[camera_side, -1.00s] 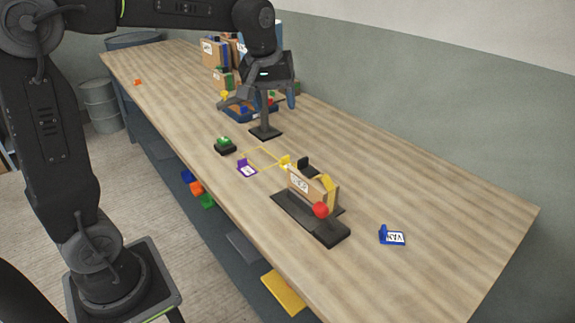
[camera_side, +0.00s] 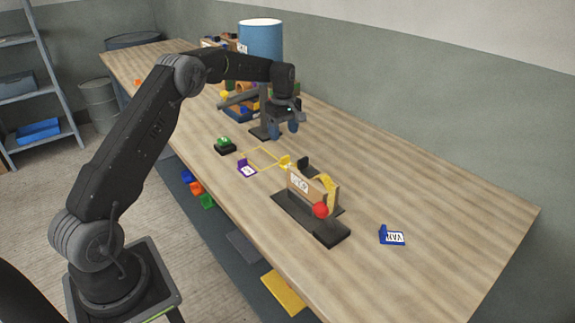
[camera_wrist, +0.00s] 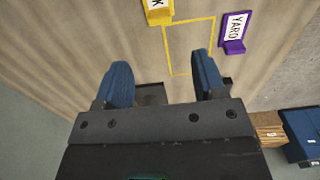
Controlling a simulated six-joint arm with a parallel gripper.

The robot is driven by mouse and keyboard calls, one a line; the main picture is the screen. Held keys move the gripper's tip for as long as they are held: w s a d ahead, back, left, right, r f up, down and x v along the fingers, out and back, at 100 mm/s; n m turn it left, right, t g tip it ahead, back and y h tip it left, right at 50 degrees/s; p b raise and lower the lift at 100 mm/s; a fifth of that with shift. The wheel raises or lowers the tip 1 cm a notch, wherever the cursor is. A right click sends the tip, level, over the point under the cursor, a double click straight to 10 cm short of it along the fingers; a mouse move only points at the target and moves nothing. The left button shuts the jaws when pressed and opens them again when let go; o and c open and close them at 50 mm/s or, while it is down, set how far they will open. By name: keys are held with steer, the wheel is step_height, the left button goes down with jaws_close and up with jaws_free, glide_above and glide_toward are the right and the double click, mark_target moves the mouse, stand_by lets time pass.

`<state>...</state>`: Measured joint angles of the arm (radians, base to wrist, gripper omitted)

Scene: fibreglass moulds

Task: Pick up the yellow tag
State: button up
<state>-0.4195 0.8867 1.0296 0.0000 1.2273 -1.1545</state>
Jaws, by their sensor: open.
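The yellow tag (camera_side: 285,161) stands on the table at a corner of a thin yellow outline (camera_side: 262,157), beside a fixture with a small box. In the wrist view, the yellow tag (camera_wrist: 159,14) is at the top edge, partly cut off, its white label ending in "K". My gripper (camera_side: 285,128) is above the table, behind the tag in the side view, with blue fingertips pointing down. In the wrist view, my gripper (camera_wrist: 162,65) is open, with nothing between its fingers, and the tag lies beyond the fingertips.
A purple tag (camera_side: 246,168) marked "YARD" is at the outline's other side. The dark fixture (camera_side: 320,228) has a red ball. A blue tag (camera_side: 391,236) lies right. A green button (camera_side: 224,145) and a blue cylinder (camera_side: 261,40) are farther back.

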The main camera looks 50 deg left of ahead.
mark_target(285, 157)
steer(key=f, duration=0.9)
steer(key=shift+d+f, duration=0.25)
steer(key=shift+f, duration=0.15)
steer(key=shift+c, duration=0.4)
steer(key=c, duration=0.9)
